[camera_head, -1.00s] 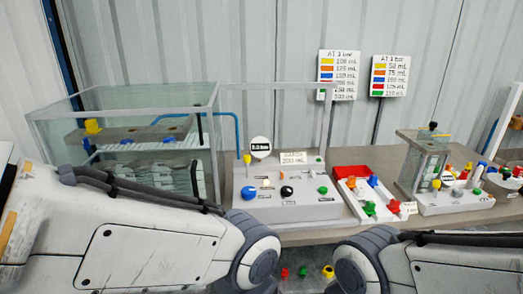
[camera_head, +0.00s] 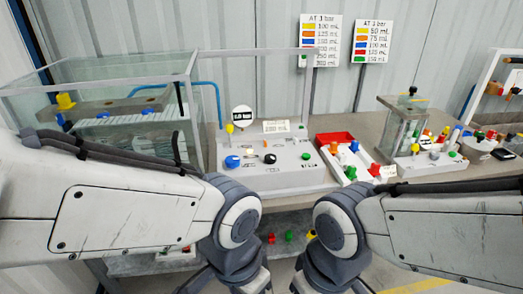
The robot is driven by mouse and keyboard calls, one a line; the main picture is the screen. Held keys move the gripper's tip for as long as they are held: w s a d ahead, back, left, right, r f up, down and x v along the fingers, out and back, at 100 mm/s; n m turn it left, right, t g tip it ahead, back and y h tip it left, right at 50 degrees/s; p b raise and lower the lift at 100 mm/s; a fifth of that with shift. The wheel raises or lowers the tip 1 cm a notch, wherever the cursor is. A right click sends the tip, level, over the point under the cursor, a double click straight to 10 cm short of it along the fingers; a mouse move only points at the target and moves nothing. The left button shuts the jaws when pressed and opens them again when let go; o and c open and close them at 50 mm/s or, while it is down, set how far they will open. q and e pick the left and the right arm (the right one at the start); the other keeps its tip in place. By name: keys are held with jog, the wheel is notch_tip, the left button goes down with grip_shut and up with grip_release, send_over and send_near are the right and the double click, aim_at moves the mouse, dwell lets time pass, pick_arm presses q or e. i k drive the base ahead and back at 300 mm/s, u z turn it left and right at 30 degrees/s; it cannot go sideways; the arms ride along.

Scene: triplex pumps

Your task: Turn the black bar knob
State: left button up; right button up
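The black bar knob (camera_head: 270,158) sits on the sloped front of the grey pump panel (camera_head: 300,178), in the middle of the head view. A blue knob (camera_head: 232,161) is to its left and a green knob (camera_head: 306,156) to its right. My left arm comes in from the left and my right arm from the right. Both bend downward in front of the bench, below the panel. Both grippers are out of view past the lower edge, so neither is seen touching the knob.
A glass tank (camera_head: 110,110) stands at left. A red and white tray (camera_head: 334,138) with colored parts is right of the panel, then a small glass pump unit (camera_head: 402,130). Several colored pieces lie below the bench. Two label signs stand behind.

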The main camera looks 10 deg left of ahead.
aim_at(269, 159)
jog(key=u, duration=0.35)
jog(key=k, duration=0.4)
jog(key=u, duration=0.75)
jog(key=i, duration=0.75)
jog(key=z, duration=1.25)
jog(key=i, duration=0.45)
jog(key=z, duration=0.5)
